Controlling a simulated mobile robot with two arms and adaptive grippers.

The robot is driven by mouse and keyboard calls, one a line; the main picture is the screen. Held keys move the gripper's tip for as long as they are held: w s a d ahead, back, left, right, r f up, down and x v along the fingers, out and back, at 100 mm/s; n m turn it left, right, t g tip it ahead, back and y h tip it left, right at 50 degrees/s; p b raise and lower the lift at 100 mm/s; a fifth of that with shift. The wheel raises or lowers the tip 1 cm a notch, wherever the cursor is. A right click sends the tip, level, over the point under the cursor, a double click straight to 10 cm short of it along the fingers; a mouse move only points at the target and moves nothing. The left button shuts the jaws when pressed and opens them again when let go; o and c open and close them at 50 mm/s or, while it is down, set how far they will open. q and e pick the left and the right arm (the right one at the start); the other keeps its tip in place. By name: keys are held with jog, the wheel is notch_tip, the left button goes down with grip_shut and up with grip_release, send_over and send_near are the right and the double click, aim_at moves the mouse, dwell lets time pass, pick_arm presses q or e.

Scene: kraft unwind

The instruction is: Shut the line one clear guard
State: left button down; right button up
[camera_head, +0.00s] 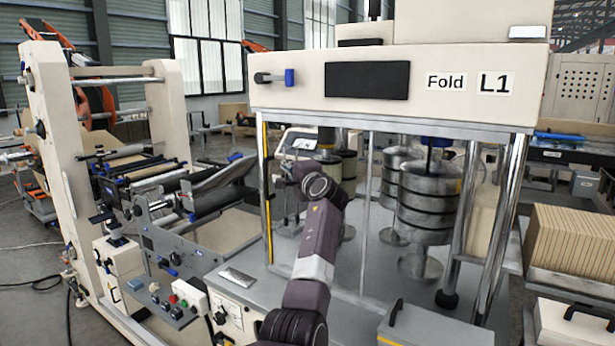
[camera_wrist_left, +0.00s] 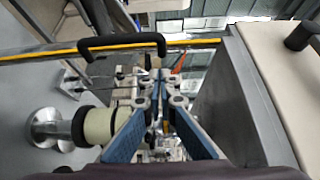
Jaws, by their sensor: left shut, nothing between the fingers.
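The line one machine carries the sign "Fold L1" (camera_head: 468,83) on its cream top box. Its clear guard (camera_head: 267,190) shows as a yellow-striped upright edge at the front left, below the box. In the left wrist view the yellow edge (camera_wrist_left: 200,43) runs across the top, with a black bar handle (camera_wrist_left: 120,42) on it. My left arm rises in front of the machine in the head view, its wrist hiding its fingers. My left gripper (camera_wrist_left: 160,78) is shut and empty, its tips close to the handle; contact is unclear. How far the guard stands open is unclear. My right gripper is out of view.
Stacked metal discs (camera_head: 428,200) stand inside the machine. A button box (camera_head: 185,297) sits at the front left, beside a roller stand (camera_head: 55,140). A grey box with a handle (camera_head: 435,325) is at the front right. Stacked cardboard (camera_head: 570,240) lies at the right.

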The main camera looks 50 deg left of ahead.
pick_arm(q)
jog(key=b+v, duration=0.3)
jog(key=v, duration=0.5)
jog(key=shift+s+d+f+b, duration=0.25)
jog(key=shift+s+f+b, duration=0.05)
jog(key=shift+s+b, duration=0.05)
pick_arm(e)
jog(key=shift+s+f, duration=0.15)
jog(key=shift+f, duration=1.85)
